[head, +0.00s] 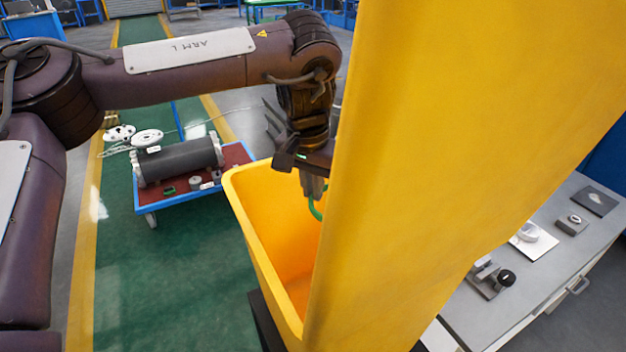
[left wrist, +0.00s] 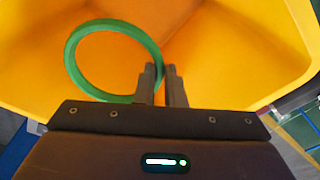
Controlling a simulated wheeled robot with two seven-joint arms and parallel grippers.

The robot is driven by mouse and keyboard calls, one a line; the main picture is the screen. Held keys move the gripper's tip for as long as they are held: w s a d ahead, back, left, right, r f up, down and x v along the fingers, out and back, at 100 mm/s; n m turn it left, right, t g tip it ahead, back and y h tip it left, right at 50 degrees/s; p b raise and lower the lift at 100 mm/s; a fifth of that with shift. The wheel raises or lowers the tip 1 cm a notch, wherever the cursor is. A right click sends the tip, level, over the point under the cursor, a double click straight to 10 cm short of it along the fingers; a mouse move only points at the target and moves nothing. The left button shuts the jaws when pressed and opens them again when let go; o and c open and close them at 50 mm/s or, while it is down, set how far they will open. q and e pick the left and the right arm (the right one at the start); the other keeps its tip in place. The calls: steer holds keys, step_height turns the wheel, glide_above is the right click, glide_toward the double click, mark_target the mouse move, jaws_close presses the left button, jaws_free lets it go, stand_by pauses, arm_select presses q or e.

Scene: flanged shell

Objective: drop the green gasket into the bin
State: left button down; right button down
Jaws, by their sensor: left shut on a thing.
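The green gasket (left wrist: 72,62) is a thin ring held at its edge by my left gripper (left wrist: 161,80), seen in the left wrist view. In the head view only a small green arc of the gasket (head: 315,211) shows below the fingertips of my left gripper (head: 313,192). The yellow bin (head: 262,243) is open at the top, and my left gripper points down over its opening. The gasket appears over the bin's interior. A large yellow panel hides the bin's right side and part of my gripper. My right gripper is not in view.
The tall yellow panel (head: 450,150) fills the middle right of the head view. A blue-edged cart (head: 235,160) carries a dark cylinder (head: 180,160) behind the bin. A grey workbench (head: 500,315) with several small parts stands at the right. Green floor is clear at left.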

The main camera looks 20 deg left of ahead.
arm_select(q)
steer(key=shift+s+r, duration=0.1)
steer(key=shift+s, duration=0.05)
steer(key=c, duration=1.8)
jaws_free()
steer(key=shift+c, duration=0.2)
steer(key=o, duration=0.4)
steer(key=shift+w, duration=0.25)
steer(key=shift+s+r, duration=0.1)
steer(key=shift+r, duration=0.05)
steer(key=r, duration=0.4)
steer(key=r+b, duration=0.1)
steer(key=shift+s+r, duration=0.25)
steer(key=shift+r, duration=0.15)
steer(key=shift+s+r, duration=0.15)
steer(key=shift+r, duration=0.6)
